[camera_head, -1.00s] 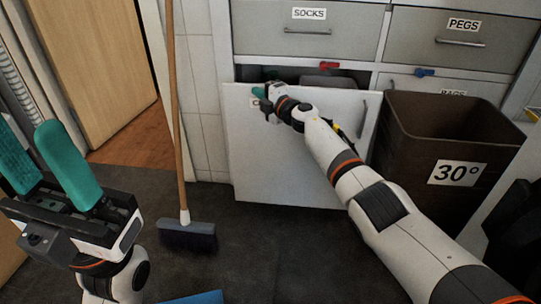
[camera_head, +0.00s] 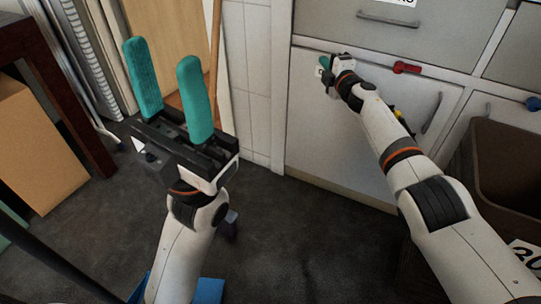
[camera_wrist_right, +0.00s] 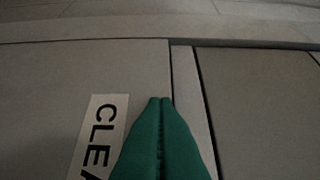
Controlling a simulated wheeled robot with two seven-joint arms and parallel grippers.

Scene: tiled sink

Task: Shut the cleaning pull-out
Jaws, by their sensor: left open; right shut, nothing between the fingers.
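The cleaning pull-out (camera_head: 385,150) is a pale grey cabinet front below a drawer. No dark opening shows above it, and it looks about level with the cabinet face. Its label (camera_wrist_right: 98,137) reads "CLEA" in the right wrist view, the rest cut off. My right gripper (camera_head: 323,66) is shut and empty at the panel's upper left corner. In the right wrist view its green fingertips (camera_wrist_right: 160,101) lie over the panel's edge beside the label; I cannot tell whether they touch. My left gripper (camera_head: 160,55) is open and empty, raised away from the cabinet.
A brown bin (camera_head: 510,170) stands at the right, in front of the cabinets. A red clip (camera_head: 407,67) is above the pull-out. A cardboard box (camera_head: 35,150) is at the left. The dark floor (camera_head: 310,235) before the pull-out is clear.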

